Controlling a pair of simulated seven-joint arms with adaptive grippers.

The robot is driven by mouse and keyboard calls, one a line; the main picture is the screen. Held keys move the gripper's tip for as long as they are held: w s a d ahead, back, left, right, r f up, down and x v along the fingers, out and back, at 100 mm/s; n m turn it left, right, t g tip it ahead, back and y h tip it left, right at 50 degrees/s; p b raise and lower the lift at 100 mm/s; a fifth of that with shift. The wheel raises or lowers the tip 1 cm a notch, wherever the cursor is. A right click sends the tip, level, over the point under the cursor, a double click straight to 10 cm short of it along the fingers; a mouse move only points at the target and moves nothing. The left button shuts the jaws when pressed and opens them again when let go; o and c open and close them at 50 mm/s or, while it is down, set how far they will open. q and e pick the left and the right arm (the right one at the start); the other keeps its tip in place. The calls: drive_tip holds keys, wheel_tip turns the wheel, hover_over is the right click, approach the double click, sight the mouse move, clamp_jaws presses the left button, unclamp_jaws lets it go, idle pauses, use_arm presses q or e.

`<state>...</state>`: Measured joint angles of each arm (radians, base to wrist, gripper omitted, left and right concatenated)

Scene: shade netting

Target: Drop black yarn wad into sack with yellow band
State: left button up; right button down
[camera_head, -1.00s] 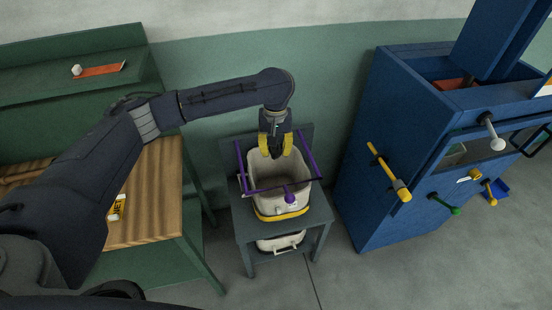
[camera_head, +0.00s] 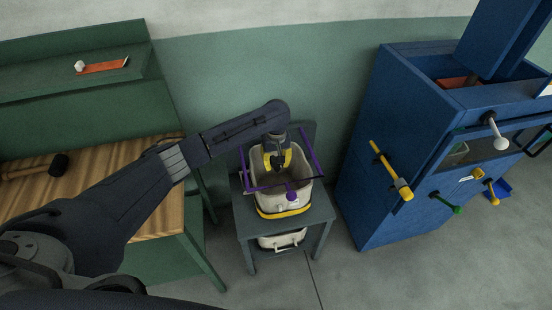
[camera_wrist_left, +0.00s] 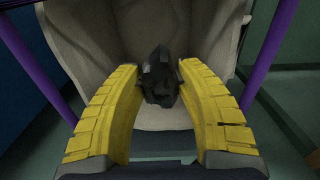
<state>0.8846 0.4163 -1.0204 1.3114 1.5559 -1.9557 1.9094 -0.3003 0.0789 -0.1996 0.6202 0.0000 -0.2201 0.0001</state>
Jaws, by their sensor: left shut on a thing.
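The sack with the yellow band (camera_head: 285,212) is a pale open-topped sack on a small grey stand, with a purple frame around its mouth. My left gripper (camera_head: 278,161) points down at the sack's mouth, its yellow fingers inside the frame's outline. In the left wrist view the yellow fingers (camera_wrist_left: 160,90) are shut on the black yarn wad (camera_wrist_left: 158,80), a dark faceted lump between their tips. The sack's pale inner wall (camera_wrist_left: 130,35) shows behind the wad. In the head view the wad is hidden or too small to make out. My right gripper is not in view.
A second pale container (camera_head: 282,240) sits on the stand's lower shelf. A blue machine with a yellow-gripped lever (camera_head: 392,172) stands at the right. A green workbench with a wooden top (camera_head: 165,210) holds a black-headed mallet (camera_head: 58,165) at the left.

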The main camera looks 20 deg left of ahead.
use_arm(q)
drive_tip(key=shift+f, duration=1.05)
drive_tip(key=o, duration=0.8)
wheel_tip(320, 180, up, 12)
drive_tip(key=shift+f, duration=0.1)
